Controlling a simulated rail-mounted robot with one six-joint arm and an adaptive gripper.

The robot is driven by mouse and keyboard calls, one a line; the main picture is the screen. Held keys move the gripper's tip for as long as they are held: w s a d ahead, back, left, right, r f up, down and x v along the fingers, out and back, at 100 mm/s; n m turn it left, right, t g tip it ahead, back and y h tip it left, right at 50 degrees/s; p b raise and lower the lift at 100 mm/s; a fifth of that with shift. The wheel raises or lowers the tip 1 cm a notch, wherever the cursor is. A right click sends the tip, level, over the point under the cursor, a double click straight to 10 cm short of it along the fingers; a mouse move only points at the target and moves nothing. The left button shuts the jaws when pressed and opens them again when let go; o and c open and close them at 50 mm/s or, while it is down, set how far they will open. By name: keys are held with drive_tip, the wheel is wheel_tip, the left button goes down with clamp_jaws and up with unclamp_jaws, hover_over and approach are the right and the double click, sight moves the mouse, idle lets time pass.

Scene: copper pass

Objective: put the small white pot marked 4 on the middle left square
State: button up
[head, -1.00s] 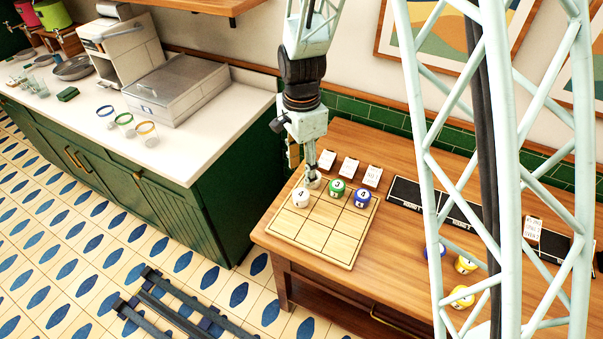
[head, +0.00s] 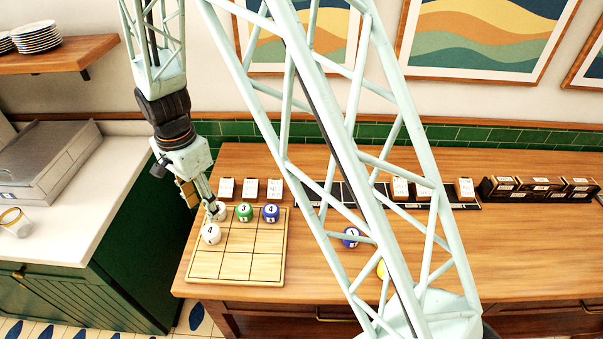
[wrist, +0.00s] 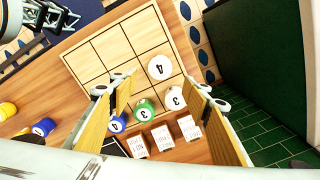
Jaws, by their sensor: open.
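The small white pot marked 4 (head: 211,233) stands on the middle left square of the wooden grid board (head: 236,266). It also shows in the wrist view (wrist: 160,67), clear of the fingers. My gripper (head: 214,210) is open and empty, just behind this pot, above the back left of the board. In the wrist view the open fingers (wrist: 160,82) stand apart on either side of the back row. That row holds a white pot marked 3 (wrist: 175,97), a green pot marked 3 (head: 244,212) and a blue pot marked 4 (head: 271,213).
Small white cards (head: 250,188) stand behind the board. A blue pot (head: 350,237) and a yellow pot (head: 381,269) are to the right, partly behind my lattice arm. Dark boxes (head: 540,188) stand at the far right. The board's front row is bare.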

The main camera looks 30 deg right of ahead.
drive_tip(key=s+d+r+n+t, duration=0.1)
drive_tip(key=s+d+r+n, duration=0.35)
drive_tip(key=r, duration=0.85)
drive_tip(key=s+d+r+n+t, duration=0.1)
drive_tip(key=s+d+r+n, duration=0.1)
drive_tip(key=s+d+r, duration=0.75)
drive_tip(key=s+d+r+n, duration=0.1)
drive_tip(key=s+r+n, duration=0.1)
drive_tip(key=s+r, duration=0.2)
drive_tip(key=s+d+r+n+t, duration=0.1)
drive_tip(key=s+r, duration=0.3)
drive_tip(key=s, duration=0.6)
drive_tip(key=s+d+r+n, duration=0.2)
drive_tip(key=s+r+n, duration=0.1)
drive_tip(key=s, duration=0.5)
drive_tip(key=shift+r+t, duration=0.4)
drive_tip(key=shift+r, duration=0.2)
drive_tip(key=shift+o, duration=0.6)
